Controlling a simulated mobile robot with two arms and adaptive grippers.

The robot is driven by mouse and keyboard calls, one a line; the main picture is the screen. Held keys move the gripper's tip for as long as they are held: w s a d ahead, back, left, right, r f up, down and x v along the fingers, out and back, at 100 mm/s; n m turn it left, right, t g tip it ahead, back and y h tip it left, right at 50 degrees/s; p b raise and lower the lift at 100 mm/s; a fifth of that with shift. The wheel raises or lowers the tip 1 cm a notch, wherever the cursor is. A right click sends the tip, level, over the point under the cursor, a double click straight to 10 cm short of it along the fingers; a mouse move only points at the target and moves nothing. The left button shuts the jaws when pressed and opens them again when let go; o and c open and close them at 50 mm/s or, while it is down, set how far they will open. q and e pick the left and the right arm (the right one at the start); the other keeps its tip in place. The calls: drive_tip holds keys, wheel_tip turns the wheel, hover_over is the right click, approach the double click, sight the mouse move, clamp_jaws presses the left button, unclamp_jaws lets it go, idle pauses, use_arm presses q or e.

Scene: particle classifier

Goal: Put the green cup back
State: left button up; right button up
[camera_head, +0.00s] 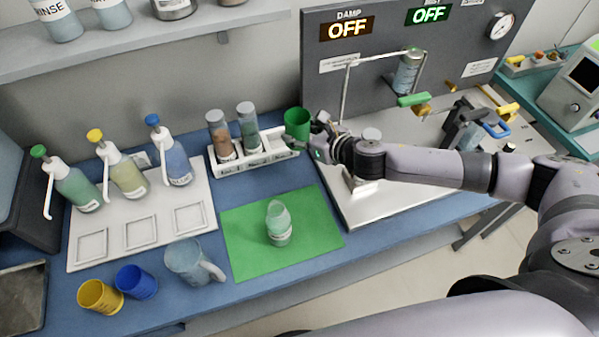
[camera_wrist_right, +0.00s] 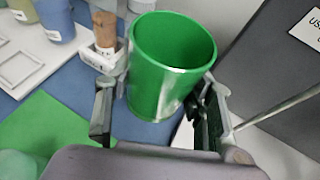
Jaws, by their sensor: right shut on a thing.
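The green cup (camera_head: 297,123) is upright near the right end of the white rack. My right gripper (camera_head: 317,137) reaches in from the right and is shut on it. In the right wrist view the green cup (camera_wrist_right: 170,65) stands between the two fingers of my right gripper (camera_wrist_right: 160,112), and its open top shows an empty inside. I cannot tell whether the cup touches the rack or hangs just over it. My left gripper is not in view.
The white rack (camera_head: 226,167) holds two capped tubes. A green mat (camera_head: 245,255) with a small clear bottle (camera_head: 279,225) lies in front. A yellow cup (camera_head: 100,296), a blue cup (camera_head: 136,282) and a clear jug (camera_head: 188,263) stand at front left. Pump bottles stand behind them.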

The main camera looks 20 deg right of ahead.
wheel_tip(320, 180, down, 12)
drive_tip(key=shift+r+b, duration=0.1)
drive_tip(key=shift+b, duration=0.85)
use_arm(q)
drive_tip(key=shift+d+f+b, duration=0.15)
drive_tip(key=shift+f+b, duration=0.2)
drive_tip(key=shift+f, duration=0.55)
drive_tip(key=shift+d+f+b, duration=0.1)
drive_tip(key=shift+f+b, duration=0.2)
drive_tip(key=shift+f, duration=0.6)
use_arm(e)
drive_tip(key=shift+f, duration=2.25)
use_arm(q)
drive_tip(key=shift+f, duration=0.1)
use_arm(e)
drive_tip(key=shift+f, duration=0.15)
drive_tip(key=shift+f, duration=0.1)
drive_tip(key=o, duration=1.3)
